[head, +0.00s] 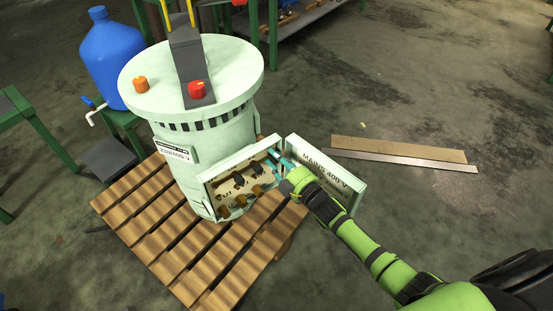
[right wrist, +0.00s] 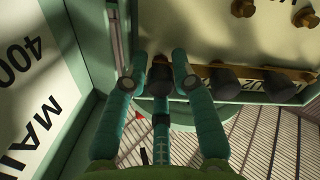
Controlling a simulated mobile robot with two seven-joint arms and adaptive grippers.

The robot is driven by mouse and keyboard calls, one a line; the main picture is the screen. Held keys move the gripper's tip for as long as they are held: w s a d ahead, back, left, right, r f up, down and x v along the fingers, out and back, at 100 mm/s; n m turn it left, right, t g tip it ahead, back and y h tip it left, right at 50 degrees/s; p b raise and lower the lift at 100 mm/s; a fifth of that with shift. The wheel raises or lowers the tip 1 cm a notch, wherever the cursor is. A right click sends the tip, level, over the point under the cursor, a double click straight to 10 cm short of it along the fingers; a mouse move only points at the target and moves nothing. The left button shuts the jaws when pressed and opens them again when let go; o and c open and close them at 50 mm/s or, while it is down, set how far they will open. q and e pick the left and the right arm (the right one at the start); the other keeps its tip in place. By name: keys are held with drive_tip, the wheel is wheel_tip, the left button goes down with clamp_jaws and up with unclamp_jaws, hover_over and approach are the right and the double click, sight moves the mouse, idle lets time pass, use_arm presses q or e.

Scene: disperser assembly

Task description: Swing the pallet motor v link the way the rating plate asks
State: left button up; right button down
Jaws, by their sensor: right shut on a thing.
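The mint-green motor (head: 210,125) stands upright on the wooden pallet (head: 175,240). Its rating plate (head: 175,154) appears to read 230/400 V. The open terminal box (head: 207,190) holds brass posts and links with dark knobs. My right gripper (head: 278,163) reaches into the box beside the open door. In the right wrist view my right gripper (right wrist: 158,75) is shut on a dark link knob (right wrist: 159,79) at one end of the row. Two more dark knobs (right wrist: 224,81) sit beside it on brass bars. I cannot tell which link is the V one. My left gripper is out of view.
The open door (head: 322,172) reads MAINS 400 V and stands close beside my right gripper. A blue bottle (head: 112,60) stands on a green stand behind the motor. A flat board and metal strip (head: 400,157) lie on the floor at right.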

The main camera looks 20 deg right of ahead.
drive_tip(key=shift+w+r, duration=0.15)
drive_tip(key=shift+r, duration=0.35)
drive_tip(key=c, duration=1.1)
unclamp_jaws()
drive_tip(key=shift+f, duration=0.2)
drive_tip(key=shift+s+d, duration=0.15)
drive_tip(key=shift+s, duration=0.25)
drive_tip(key=v, duration=0.7)
drive_tip(key=shift+s, duration=0.15)
